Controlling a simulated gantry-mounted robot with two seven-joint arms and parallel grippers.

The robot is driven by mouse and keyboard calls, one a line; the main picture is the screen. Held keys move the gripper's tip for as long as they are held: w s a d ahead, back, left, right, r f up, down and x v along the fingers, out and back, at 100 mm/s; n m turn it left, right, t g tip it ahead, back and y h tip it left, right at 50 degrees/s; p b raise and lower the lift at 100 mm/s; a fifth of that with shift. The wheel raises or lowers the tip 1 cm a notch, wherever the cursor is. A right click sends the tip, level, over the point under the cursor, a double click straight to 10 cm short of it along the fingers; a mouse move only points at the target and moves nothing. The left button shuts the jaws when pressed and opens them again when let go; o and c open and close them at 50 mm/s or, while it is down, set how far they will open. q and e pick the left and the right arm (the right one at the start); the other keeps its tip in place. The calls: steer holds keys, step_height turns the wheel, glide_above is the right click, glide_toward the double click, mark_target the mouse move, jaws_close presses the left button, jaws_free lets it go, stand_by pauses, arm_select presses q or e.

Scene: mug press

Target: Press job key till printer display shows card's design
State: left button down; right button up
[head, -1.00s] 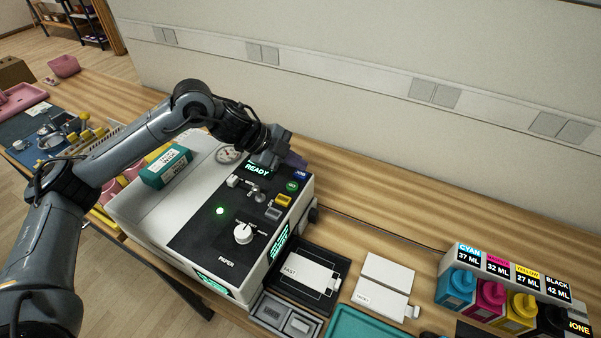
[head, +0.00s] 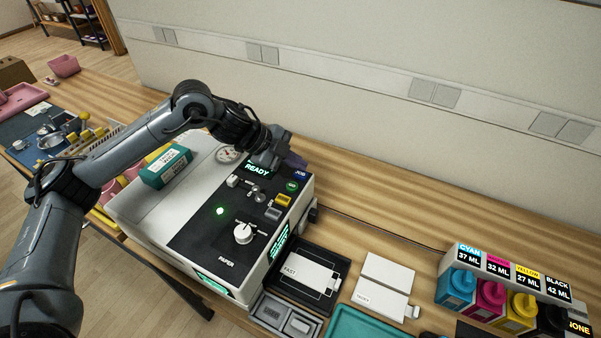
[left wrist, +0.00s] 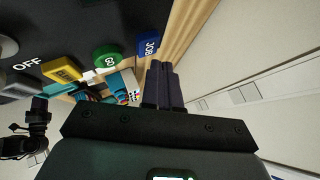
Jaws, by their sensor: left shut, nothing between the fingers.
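The white printer (head: 140,211) has a black control panel on top. The blue job key (head: 300,175) is at its far right corner, beside the green GO key (head: 292,186). My left gripper (head: 294,159) is shut and empty, just beyond the job key. In the left wrist view, its dark fingers (left wrist: 164,86) are together beside the job key (left wrist: 148,45); contact cannot be told. A panel display (head: 257,168) reads READY. A lit green display (head: 280,240) on the printer's side is too small to read. I cannot make out the card's design. My right gripper is not seen.
A teal box (head: 166,166) lies on the printer's top. A black tray (head: 330,259) with a white plate and a teal tray (head: 365,326) lie to the right. Ink bottles (head: 455,289) stand at far right. The wooden table behind the printer is mostly clear.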

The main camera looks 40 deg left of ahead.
mark_target(296, 175)
arm_select(q)
steer(key=shift+f, duration=0.4)
steer(key=shift+f+b, duration=0.3)
steer(key=shift+f, duration=0.15)
stand_by(0.7)
stand_by(0.4)
steer(key=shift+r+p, duration=0.9)
steer(key=shift+p, duration=0.05)
step_height(296, 175, up, 5)
steer(key=p, duration=0.4)
steer(key=shift+p, duration=0.35)
stand_by(0.4)
